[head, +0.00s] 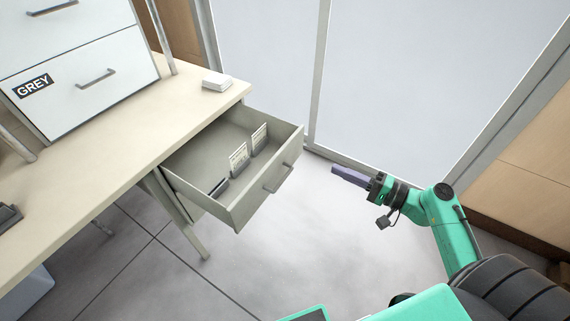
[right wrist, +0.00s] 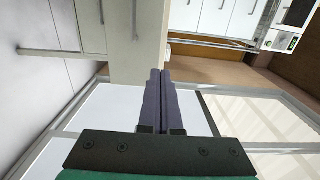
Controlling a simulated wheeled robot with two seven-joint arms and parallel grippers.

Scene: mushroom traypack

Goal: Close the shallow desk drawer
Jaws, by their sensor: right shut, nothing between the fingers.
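The shallow desk drawer (head: 217,205) is pulled out from under the beige desk (head: 120,143) in the head view. Its front carries a grey bar handle (head: 278,178). Inside lie two white cards (head: 239,158) standing upright and a dark flat item (head: 218,187). My right gripper (head: 335,170) is shut and empty, to the right of the drawer front and apart from it. In the right wrist view its two fingers (right wrist: 160,75) are pressed together. My left gripper is not in view.
A white cabinet with a GREY label (head: 60,105) stands on the desk. A small white stack (head: 216,80) lies near the desk's corner. A glass partition (head: 400,80) stands behind the drawer. The floor between my gripper and the drawer is clear.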

